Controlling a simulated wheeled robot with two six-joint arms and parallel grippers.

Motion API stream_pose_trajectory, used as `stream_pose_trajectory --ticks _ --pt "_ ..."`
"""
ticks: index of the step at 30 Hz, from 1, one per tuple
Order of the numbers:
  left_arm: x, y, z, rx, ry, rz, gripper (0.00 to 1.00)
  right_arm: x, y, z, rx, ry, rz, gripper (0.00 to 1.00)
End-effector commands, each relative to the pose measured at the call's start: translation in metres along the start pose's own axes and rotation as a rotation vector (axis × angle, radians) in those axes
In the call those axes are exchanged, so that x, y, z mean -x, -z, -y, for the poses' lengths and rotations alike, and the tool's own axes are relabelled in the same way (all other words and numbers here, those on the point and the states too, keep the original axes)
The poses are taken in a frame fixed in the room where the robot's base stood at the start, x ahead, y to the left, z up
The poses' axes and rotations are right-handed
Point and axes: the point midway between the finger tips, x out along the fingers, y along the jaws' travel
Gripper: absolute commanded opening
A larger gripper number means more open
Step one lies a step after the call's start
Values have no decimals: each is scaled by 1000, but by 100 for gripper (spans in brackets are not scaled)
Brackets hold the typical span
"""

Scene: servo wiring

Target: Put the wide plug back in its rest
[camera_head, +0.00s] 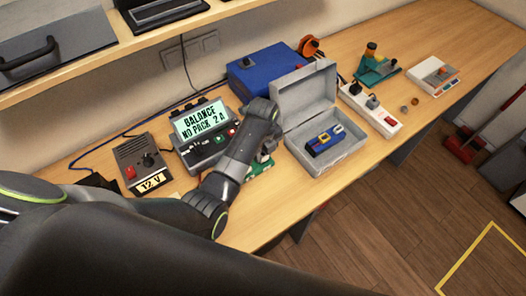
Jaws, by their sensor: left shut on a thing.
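My left gripper (264,158) points down over a small green board (259,173) on the workbench, in front of the charger and to the left of the open grey case. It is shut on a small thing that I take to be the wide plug. The arm and fingers hide most of that thing, so its shape and whether it touches the board cannot be made out. I cannot pick out the plug's rest; it may be hidden behind my arm. My right gripper is not in view.
A charger (199,119) reading "BALANCE NO PACK 2 A" and a 12 V supply (146,164) stand at left. The open grey case (342,153) holds a blue-and-yellow pack (325,139). A blue box (262,69) stands behind. A power strip (370,110) lies right.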

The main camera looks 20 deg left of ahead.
Motion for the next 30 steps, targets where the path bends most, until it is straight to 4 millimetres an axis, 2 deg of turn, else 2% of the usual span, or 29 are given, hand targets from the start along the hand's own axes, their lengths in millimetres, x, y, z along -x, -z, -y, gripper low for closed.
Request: stream_pose_trajectory --ticks 14,15,20,30 --pt "-13 0 0 0 -1 0 5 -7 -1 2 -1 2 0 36" --pt "-13 0 0 0 -1 0 29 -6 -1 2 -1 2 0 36" --pt "-12 0 0 0 0 0 50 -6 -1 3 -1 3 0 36" --pt "-8 0 1 1 0 0 52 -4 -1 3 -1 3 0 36"
